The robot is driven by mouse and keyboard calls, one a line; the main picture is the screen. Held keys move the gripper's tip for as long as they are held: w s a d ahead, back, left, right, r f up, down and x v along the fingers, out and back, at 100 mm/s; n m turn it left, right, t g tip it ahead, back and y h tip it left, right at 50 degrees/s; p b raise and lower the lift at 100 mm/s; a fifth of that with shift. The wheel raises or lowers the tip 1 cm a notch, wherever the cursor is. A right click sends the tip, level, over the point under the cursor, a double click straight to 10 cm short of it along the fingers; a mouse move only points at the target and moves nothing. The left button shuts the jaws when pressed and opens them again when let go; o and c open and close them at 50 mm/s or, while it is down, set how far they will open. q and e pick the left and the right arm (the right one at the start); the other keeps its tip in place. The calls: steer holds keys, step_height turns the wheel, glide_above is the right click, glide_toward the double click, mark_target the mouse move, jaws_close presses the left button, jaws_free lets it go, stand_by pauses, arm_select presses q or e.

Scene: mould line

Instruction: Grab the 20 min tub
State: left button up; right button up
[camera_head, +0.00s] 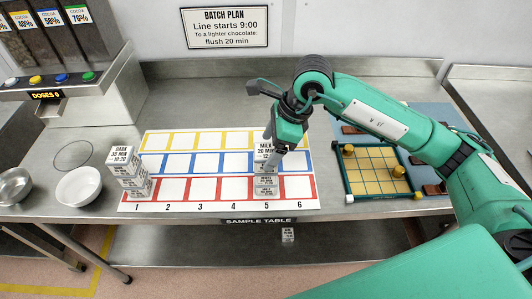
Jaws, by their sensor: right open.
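A white labelled tub (263,146) stands around column 5 of the sample grid; its label seems to read "MILK 20 MIN", and my gripper partly covers it. Another labelled tub (265,181) shows just below it in the picture, its print too small to read. My right gripper (272,140) points down at the upper right side of the milk tub, its jaws open. I cannot tell whether it touches the tub. My left gripper is out of view.
The numbered grid mat (202,188) lies on the steel table. Bowls (79,187) and the doses dispenser (75,90) are at left. A green-framed yellow grid board (377,170) lies at right. A small labelled block (288,234) shows below the table edge.

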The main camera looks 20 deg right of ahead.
steer(key=shift+x, duration=1.4)
steer(key=c, duration=1.2)
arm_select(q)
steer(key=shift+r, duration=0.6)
arm_select(e)
steer(key=shift+r, duration=0.1)
step_height(320, 180, up, 19)
steer(key=b, duration=0.4)
arm_select(q)
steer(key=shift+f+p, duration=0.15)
steer(key=shift+p, duration=1.95)
arm_select(e)
step_height(320, 180, up, 8)
glide_above(266, 151)
